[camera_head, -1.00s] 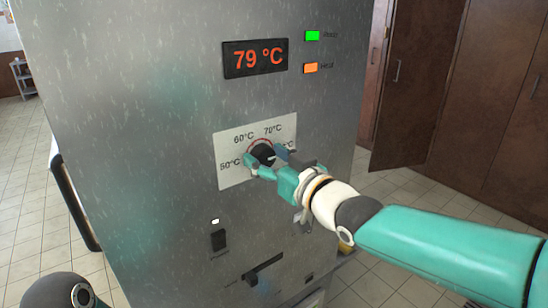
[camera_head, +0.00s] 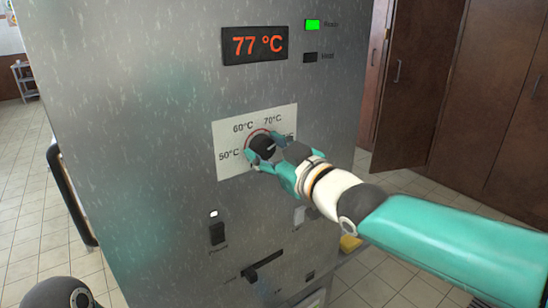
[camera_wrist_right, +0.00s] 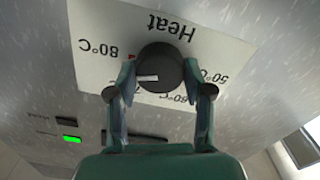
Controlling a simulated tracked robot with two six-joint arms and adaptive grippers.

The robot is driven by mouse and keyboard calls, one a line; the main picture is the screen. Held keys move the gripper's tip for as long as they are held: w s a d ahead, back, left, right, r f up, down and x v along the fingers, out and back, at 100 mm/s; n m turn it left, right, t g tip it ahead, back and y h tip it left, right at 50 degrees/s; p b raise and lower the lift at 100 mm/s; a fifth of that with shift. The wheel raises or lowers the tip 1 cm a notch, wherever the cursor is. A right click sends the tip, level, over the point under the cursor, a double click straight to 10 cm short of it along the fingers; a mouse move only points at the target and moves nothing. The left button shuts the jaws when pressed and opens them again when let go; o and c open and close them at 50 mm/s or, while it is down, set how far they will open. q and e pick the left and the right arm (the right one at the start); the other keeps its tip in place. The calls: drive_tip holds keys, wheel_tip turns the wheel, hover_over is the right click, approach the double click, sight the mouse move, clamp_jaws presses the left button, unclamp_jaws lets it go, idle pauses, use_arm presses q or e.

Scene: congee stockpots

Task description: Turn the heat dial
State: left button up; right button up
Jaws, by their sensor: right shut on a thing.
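The black heat dial (camera_head: 262,147) sits on a white scale plate (camera_head: 229,165) on the metal front of the machine. The plate bears marks for 50, 60, 70 and 80 °C. My right gripper (camera_head: 266,152) is shut on the dial, one finger on each side. In the right wrist view the dial (camera_wrist_right: 160,68) shows upside down between the two fingers (camera_wrist_right: 160,90), its white pointer line facing the 80°C side. The display (camera_head: 255,45) reads 77 °C. The green lamp (camera_head: 313,25) is lit and the heat lamp (camera_head: 310,57) is dark. My left gripper is not in view.
A black switch (camera_head: 217,233) with a small lit white lamp and a black lever (camera_head: 262,266) sit below the plate. A dark bar handle (camera_head: 72,195) runs along the machine's left side. Brown cupboards (camera_head: 490,110) stand behind at the right.

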drive_tip(key=n+b, duration=0.2)
drive_tip(key=n, duration=0.1)
drive_tip(key=shift+r+n, duration=0.15)
drive_tip(key=shift+n, duration=0.25)
drive_tip(key=n+b, duration=0.1)
drive_tip(key=n, duration=0.3)
drive_tip(key=shift+a, duration=0.1)
drive_tip(key=shift+n, duration=0.3)
drive_tip(key=shift+s, duration=0.1)
drive_tip(key=o, duration=1.1)
drive_tip(key=shift+w+a, duration=0.15)
drive_tip(key=shift+w, duration=0.05)
drive_tip(key=shift+o, duration=0.2)
drive_tip(key=shift+s, duration=0.1)
drive_tip(key=shift+f, duration=0.2)
